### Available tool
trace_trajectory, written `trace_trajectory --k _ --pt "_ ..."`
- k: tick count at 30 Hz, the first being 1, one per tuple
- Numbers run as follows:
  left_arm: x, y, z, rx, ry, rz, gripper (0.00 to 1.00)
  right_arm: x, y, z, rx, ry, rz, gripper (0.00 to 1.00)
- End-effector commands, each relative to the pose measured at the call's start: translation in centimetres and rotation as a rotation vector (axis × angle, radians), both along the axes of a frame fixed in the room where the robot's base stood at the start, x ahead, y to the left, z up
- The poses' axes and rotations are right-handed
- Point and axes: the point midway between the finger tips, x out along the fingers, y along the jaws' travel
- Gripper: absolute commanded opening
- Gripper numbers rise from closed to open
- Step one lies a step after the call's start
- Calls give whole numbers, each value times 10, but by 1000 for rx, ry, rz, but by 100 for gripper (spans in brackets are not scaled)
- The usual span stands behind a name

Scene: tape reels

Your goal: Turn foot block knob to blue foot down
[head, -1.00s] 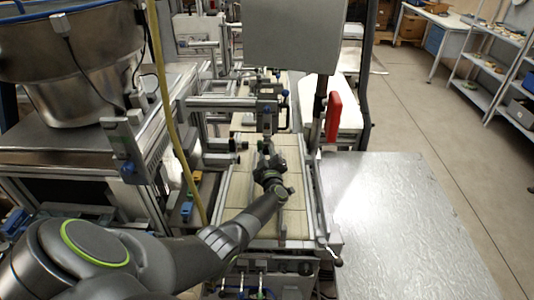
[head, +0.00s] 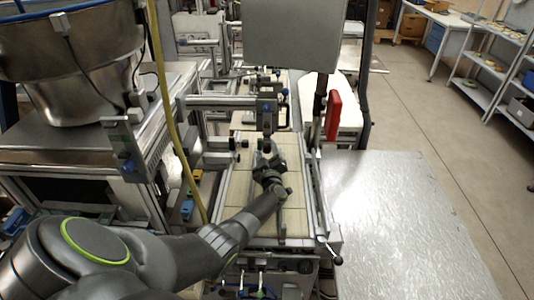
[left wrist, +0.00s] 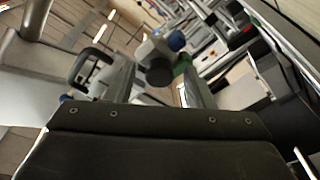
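The foot block (left wrist: 152,48) is a pale grey piece in the left wrist view. It has a blue foot (left wrist: 176,40), a black foot (left wrist: 159,72) and a green foot (left wrist: 183,64) pointing different ways. My left gripper (head: 267,150) is over the belt in the head view, below the clamp frame. In the left wrist view its two fingers (left wrist: 157,88) stand apart, with the foot block showing in and beyond the gap. I cannot tell whether a finger touches it. In the head view the gripper largely hides the block. My right gripper is not in view.
The tiled belt (head: 238,190) runs under my left arm between metal rails. A clamp frame (head: 220,102) with a dark upright reaches over it. A grey panel (head: 292,35) and a red handle (head: 333,117) stand near. A bare metal tabletop (head: 395,215) lies to the right.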

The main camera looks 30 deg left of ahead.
Motion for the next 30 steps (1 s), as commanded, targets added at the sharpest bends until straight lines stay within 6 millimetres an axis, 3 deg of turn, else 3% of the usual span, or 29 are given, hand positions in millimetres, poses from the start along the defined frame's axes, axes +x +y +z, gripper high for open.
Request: trace_trajectory --k 11,30 --pt "0 1 12 1 -4 1 48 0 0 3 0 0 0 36" --pt "0 0 92 0 -3 0 48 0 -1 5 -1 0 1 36"
